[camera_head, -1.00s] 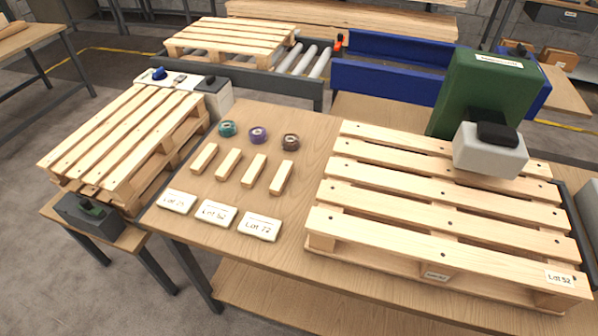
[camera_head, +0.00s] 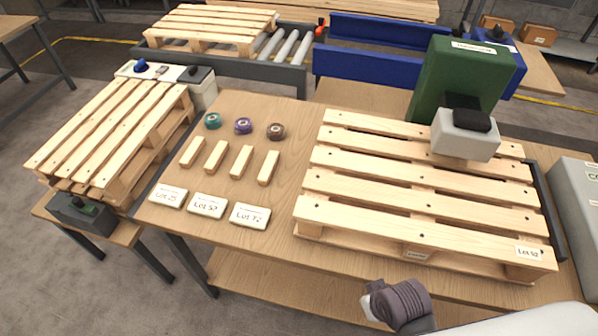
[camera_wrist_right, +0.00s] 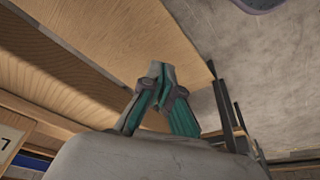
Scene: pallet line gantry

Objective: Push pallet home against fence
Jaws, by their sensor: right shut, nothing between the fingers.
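A slatted wooden pallet (camera_head: 420,190) with a "Lot 52" label lies flat on the right part of the wooden table. A dark upright strip, which looks like the fence (camera_head: 546,210), runs along its right edge. I cannot tell whether pallet and strip touch. My right gripper (camera_head: 368,304) is at the bottom of the head view, in front of the pallet's near side and apart from it. In the right wrist view its teal-padded fingers (camera_wrist_right: 158,85) are closed together and empty. My left gripper is out of view.
A green machine (camera_head: 466,78) with a grey head overhangs the pallet's back right. Colored rolls, small wooden blocks and label cards (camera_head: 207,206) lie left of the pallet. A grey box (camera_head: 580,215) stands right of the strip. Another pallet (camera_head: 105,135) sits at far left.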

